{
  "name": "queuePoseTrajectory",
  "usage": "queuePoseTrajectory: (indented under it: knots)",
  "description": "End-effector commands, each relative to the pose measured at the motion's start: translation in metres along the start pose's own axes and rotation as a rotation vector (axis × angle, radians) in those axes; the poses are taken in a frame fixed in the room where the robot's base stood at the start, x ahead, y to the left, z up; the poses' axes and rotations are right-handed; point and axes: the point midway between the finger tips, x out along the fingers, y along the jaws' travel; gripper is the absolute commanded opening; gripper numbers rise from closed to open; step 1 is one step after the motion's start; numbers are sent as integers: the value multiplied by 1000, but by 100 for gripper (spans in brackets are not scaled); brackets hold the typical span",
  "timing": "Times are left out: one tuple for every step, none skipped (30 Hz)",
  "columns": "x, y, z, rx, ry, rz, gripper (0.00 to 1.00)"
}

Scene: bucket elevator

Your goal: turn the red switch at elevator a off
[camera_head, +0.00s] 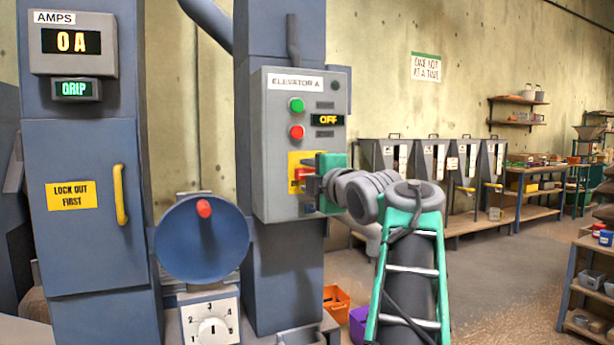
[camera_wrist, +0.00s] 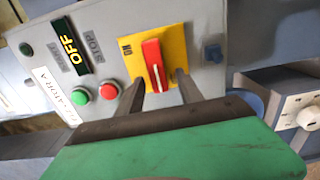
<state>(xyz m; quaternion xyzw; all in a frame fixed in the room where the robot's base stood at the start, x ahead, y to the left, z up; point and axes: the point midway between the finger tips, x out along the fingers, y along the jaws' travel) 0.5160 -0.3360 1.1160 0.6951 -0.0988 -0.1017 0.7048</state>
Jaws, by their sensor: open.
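The elevator A panel (camera_head: 264,190) is a grey box on a blue column, labelled ELEVATOR A, with its display (camera_head: 327,120) lit OFF. The red switch (camera_head: 301,173) is a red handle on a yellow plate (camera_head: 294,159) low on that panel. In the wrist view the red switch (camera_wrist: 154,64) stands out from the plate, with ON lettering at the plate's upper left. My gripper (camera_wrist: 160,82) is open, with one finger on each side of the handle. Whether either finger touches it, I cannot tell. In the head view my gripper (camera_head: 312,184) partly hides the switch.
A green button (camera_head: 297,105) and a red button (camera_head: 297,132) sit above the switch. A blue disc (camera_head: 203,238) and a numbered dial (camera_head: 212,331) stand to the left. Orange (camera_head: 335,299) and purple (camera_head: 358,322) bins are on the floor below my arm.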

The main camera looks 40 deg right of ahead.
Motion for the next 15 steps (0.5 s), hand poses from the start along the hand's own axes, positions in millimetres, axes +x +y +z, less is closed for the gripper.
queuePoseTrajectory:
  knots:
    - [-10,2,1,-3,-5,3,44]
    - [-17,2,1,-3,-5,3,44]
    - [-26,2,1,-3,-6,3,44]
    - [-32,3,2,-3,-7,4,44]
    - [-39,3,1,-3,-6,3,44]
    - [-46,2,1,-2,-7,3,44]
    - [-52,2,1,-2,-7,2,44]
    - [-56,2,1,-2,-6,2,44]
    - [-61,2,1,-2,-5,2,44]
    - [-64,2,1,-2,-5,2,44]
    - [-66,1,0,-2,-3,2,44]
    - [-67,1,0,-2,-2,2,44]
    - [-68,1,0,-1,-2,2,44]
    - [-68,1,0,-1,-2,2,44]
    - [-68,1,0,-1,-1,2,44]
